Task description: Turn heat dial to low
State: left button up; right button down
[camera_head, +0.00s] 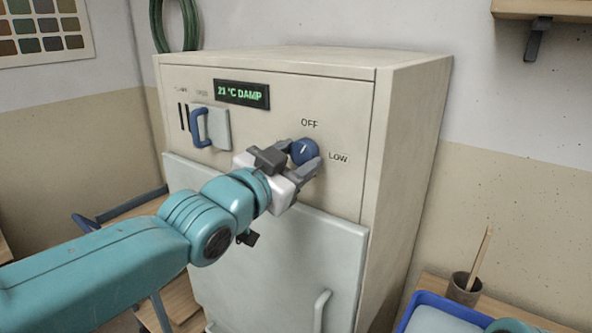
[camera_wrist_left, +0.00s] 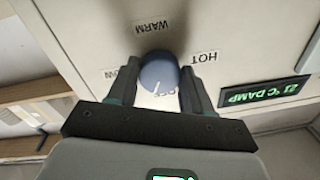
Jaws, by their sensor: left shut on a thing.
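The blue heat dial (camera_head: 304,150) is on the upper right of the cream cabinet's front. Its pale pointer mark points up, roughly toward the OFF label (camera_head: 310,124). The LOW label (camera_head: 338,157) is to the dial's right. My left gripper (camera_head: 301,156) is shut on the dial, one finger on each side. The left wrist view shows the dial (camera_wrist_left: 158,76) between the fingers of my left gripper (camera_wrist_left: 158,90), with the WARM (camera_wrist_left: 153,27) and HOT (camera_wrist_left: 203,57) labels upside down around it. My right gripper is not in view.
The cabinet (camera_head: 412,150) has a lit display (camera_head: 242,94) reading DAMP and a blue-handled slider (camera_head: 209,127). Its closed door (camera_head: 270,265) lies below the dial. A blue tray (camera_head: 425,305) and a brown cup (camera_head: 464,289) holding a stick stand at lower right.

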pick_arm(q)
jog(key=m, duration=0.3)
jog(key=shift+f+b, duration=0.1)
jog(key=shift+b, duration=0.25)
jog(key=m, duration=0.2)
jog(key=shift+m, duration=0.4)
jog(key=m, duration=0.3)
jog(key=m+h, duration=0.1)
jog(key=m, duration=0.2)
jog(key=shift+w+a+r+m+b, duration=0.1)
jog(key=shift+a+r+m+b, duration=0.1)
jog(key=shift+m+b, duration=0.15)
jog(key=o, duration=1)
jog(key=shift+o, duration=0.2)
